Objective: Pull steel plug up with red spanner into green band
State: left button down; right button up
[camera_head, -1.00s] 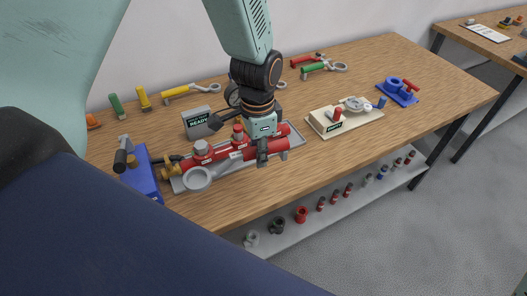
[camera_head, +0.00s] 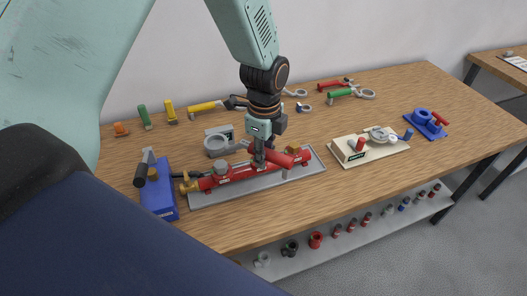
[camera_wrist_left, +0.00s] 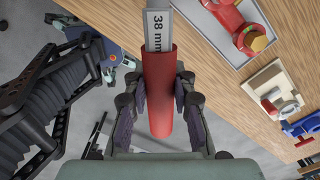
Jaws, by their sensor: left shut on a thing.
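The green band is not readable. My right gripper is not in view.
The pipe lies on a grey tray (camera_head: 230,193). A blue block (camera_head: 157,190) stands left of it, a cream board (camera_head: 392,146) right. Yellow (camera_head: 205,106), green (camera_head: 342,94) and other red (camera_head: 330,87) spanners lie at the back. The front right wood is clear.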

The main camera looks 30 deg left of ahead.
pick_arm(q)
jog(key=shift+w+f, duration=0.1)
jog(key=shift+w, duration=0.2)
jog(key=shift+w+a+f+p, duration=0.1)
jog(key=shift+w+a+p, duration=0.2)
jog(key=shift+p, duration=0.15)
jog(key=shift+s+f+b, duration=0.25)
jog(key=shift+f+b, duration=0.3)
jog(key=shift+f, duration=0.25)
jog(key=f, duration=0.1)
jog(key=f+b, duration=0.1)
jog(key=f, duration=0.1)
jog(key=f+b, duration=0.1)
jog(key=f, duration=0.1)
jog(key=shift+s+d+f, duration=0.1)
jog(key=shift+s+d, duration=0.05)
jog(key=shift+d, duration=0.1)
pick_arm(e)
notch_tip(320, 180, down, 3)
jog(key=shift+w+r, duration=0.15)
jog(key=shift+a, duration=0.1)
pick_arm(q)
jog(key=shift+w+a+f, duration=0.15)
jog(key=shift+w+a, duration=0.05)
jog(key=shift+w, duration=0.05)
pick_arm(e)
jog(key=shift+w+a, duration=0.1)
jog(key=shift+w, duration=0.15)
